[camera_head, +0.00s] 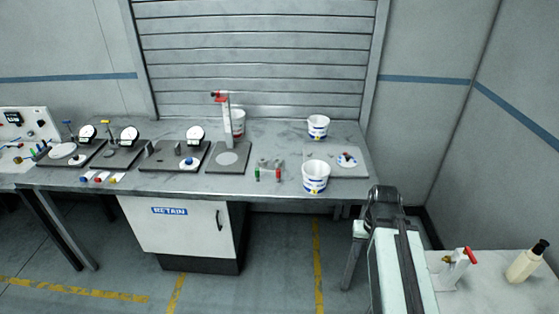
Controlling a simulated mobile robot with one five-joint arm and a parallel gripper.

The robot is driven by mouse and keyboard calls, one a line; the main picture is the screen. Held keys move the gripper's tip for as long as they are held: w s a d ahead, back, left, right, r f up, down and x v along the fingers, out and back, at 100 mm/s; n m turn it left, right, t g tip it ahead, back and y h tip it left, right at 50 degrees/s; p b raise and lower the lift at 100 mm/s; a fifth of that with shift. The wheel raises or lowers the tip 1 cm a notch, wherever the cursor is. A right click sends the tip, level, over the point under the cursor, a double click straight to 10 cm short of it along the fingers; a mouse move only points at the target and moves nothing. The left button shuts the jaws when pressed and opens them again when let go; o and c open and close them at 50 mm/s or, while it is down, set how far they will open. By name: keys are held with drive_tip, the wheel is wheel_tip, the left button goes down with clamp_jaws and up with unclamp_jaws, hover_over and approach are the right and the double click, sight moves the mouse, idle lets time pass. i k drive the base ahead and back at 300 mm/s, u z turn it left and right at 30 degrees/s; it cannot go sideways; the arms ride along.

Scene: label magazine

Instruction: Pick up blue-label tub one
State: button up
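Two white tubs with blue markings stand on the grey workbench. One tub (316,178) is near the bench's front edge, right of centre, with a small yellow spot low on its side. The other tub (318,127) stands farther back, almost directly behind it. Both are upright and apart. I cannot tell which one is number one. My arm rises at the lower right, in front of the bench's right end. My gripper cannot be made out, and nothing of mine touches either tub.
A grey plate (353,171) with a small red-and-blue part lies right of the tubs. Small green and red items (268,174) lie left of the front tub. A red-topped post (226,122) stands before another white tub (239,120). A side surface (490,294) holds a bottle (527,262).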

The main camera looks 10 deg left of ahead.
sight(316, 173)
drive_tip(key=u, duration=0.3)
drive_tip(key=i, duration=1.05)
drive_tip(key=u, duration=0.65)
